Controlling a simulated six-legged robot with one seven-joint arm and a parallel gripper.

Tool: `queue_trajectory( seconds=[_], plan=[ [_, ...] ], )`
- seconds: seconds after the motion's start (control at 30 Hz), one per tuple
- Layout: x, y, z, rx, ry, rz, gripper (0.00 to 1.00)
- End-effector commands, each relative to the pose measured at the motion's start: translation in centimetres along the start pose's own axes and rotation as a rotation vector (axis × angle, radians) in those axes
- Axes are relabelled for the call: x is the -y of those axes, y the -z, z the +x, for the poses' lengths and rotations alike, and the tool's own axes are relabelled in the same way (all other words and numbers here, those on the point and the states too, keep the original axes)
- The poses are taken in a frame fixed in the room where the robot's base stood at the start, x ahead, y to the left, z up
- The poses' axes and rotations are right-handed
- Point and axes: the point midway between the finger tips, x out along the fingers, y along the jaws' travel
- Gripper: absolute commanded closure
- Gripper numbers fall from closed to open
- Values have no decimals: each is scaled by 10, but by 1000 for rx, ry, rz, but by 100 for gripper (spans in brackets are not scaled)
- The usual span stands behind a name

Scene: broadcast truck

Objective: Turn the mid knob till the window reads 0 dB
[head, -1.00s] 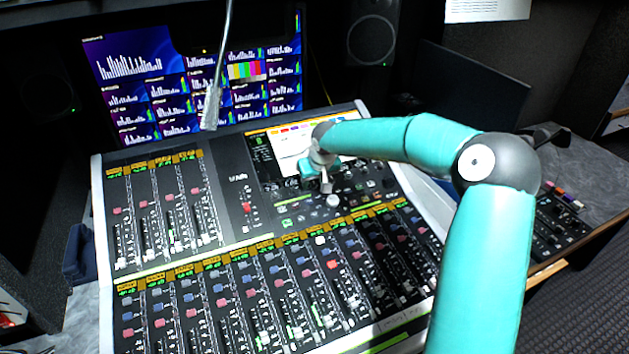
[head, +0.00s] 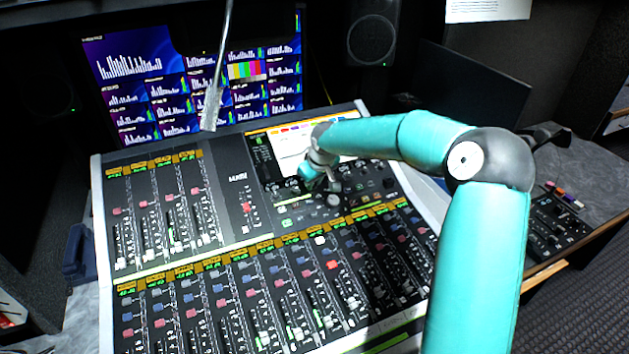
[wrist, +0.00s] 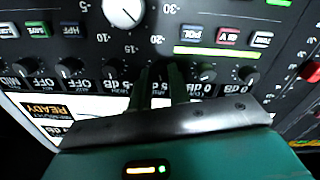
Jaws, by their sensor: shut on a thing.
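My gripper (wrist: 163,78) is shut on a small dark knob (wrist: 160,70) in a row of knobs on the mixing console (head: 232,158). The fingers stand on either side of the knob and hide much of it. I cannot read its name, so I cannot tell from lettering that it is the mid knob. Its readout window (wrist: 160,88) shows partly between the fingers, upside down; it seems to hold a 5, and the rest is covered. In the head view my gripper (head: 330,183) is at the console below the touchscreen.
Neighbouring knobs (wrist: 205,73) stand close on both sides, each with its own window. A large white-topped knob (wrist: 124,12) and several lit buttons (wrist: 229,36) are close by. A gooseneck lamp (head: 213,105) rises behind the console, in front of a monitor (head: 130,70).

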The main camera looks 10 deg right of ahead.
Motion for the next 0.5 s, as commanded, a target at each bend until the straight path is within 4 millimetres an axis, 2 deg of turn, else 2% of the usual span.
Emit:
queue_trajectory(
  seconds=[0.23,0.5],
  plan=[
    [0,1,-1,-2,-4,-154,100],
    [0,1,-1,-2,-3,-238,100]
  ],
)
